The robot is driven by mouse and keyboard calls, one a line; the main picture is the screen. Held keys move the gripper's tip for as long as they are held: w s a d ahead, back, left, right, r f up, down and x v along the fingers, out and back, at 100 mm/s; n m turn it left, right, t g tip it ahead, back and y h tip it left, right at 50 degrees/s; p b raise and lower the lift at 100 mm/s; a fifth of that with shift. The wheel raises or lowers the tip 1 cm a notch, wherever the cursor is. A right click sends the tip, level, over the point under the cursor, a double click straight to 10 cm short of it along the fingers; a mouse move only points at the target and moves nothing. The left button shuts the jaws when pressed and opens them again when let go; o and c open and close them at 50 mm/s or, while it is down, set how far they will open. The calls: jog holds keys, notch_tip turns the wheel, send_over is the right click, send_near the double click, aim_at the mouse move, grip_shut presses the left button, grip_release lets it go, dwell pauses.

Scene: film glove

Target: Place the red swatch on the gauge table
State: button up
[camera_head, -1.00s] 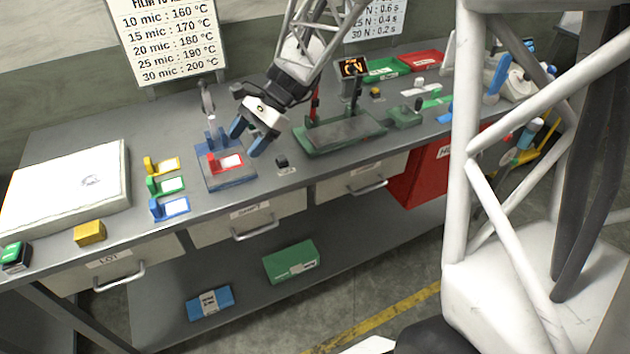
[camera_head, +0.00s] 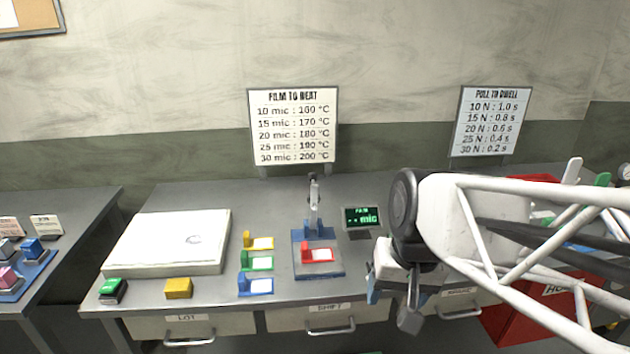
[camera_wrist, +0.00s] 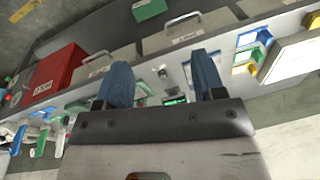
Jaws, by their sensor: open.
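The red swatch (camera_head: 318,255), a small red holder with a white-centred plate, lies on the grey plate of the gauge table (camera_head: 330,272), a blue-based stand with an upright column behind it. The swatch looks flat and sits in front of the column. My gripper (camera_head: 391,303) is to the right of the gauge table, apart from the swatch and empty. In the wrist view its two blue fingers (camera_wrist: 162,78) stand wide apart with nothing between them. The swatch cannot be made out in the wrist view, where the right finger covers part of the gauge area.
Yellow (camera_head: 259,243), green (camera_head: 259,262) and blue (camera_head: 257,286) swatches lie left of the gauge table. A display (camera_head: 361,217) stands to its right. A white box (camera_head: 170,240), a yellow block (camera_head: 179,288) and a green-topped block (camera_head: 113,290) are farther left.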

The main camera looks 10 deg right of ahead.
jog(key=s+n, duration=0.1)
jog(key=s+d+t+h, duration=0.1)
jog(key=s, duration=0.1)
jog(key=shift+s+r+n, duration=0.1)
jog(key=shift+r+n, duration=0.1)
jog(key=shift+n, duration=0.2)
dwell(1.0)
